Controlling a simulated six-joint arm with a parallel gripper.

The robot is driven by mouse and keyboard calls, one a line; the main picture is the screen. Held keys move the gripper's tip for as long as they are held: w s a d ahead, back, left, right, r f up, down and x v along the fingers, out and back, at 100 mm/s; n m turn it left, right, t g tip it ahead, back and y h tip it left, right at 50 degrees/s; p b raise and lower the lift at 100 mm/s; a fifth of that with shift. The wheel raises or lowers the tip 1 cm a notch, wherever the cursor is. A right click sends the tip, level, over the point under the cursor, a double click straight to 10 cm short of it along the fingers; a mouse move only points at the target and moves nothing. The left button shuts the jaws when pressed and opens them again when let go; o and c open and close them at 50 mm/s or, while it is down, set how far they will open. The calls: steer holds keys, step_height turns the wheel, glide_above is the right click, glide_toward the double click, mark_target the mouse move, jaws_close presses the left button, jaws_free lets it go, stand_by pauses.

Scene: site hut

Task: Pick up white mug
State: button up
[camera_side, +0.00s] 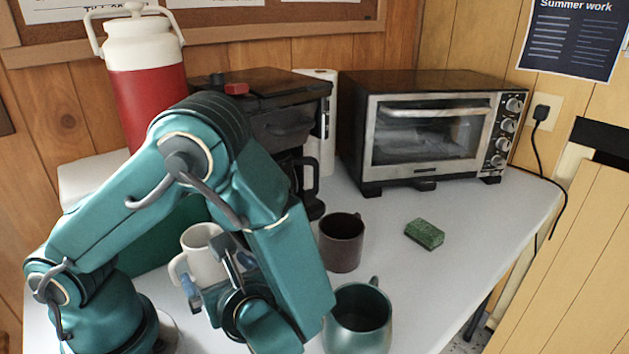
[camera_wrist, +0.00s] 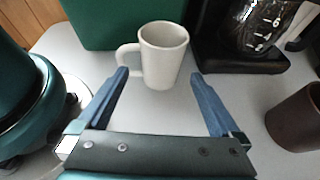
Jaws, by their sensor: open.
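The white mug (camera_wrist: 163,62) stands upright on the table, just beyond my gripper in the wrist view, with its handle to the left. In the side view the white mug (camera_side: 203,256) is partly hidden behind my gripper and arm. My gripper (camera_wrist: 160,90) is open and empty. Its two blue fingers point toward the mug, one to the left and one to the right of it, with the mug body ahead between their tips. In the side view my gripper (camera_side: 215,273) is low, close to the mug. Whether a finger touches the mug I cannot tell.
A dark brown mug (camera_side: 341,242) and a green mug (camera_side: 358,318) stand to the right. A green sponge (camera_side: 424,234) lies farther right. A coffee maker (camera_wrist: 245,40) and a green box (camera_wrist: 110,22) stand behind the white mug. A toaster oven (camera_side: 430,130) is at the back.

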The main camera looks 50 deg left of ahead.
mark_target(208, 258)
steer(key=x, duration=0.8)
steer(key=shift+w+a+f, duration=0.1)
steer(key=shift+a+f, duration=0.1)
steer(key=shift+f, duration=0.25)
jaws_close()
steer(key=shift+d+r, duration=0.1)
steer(key=shift+r, duration=0.15)
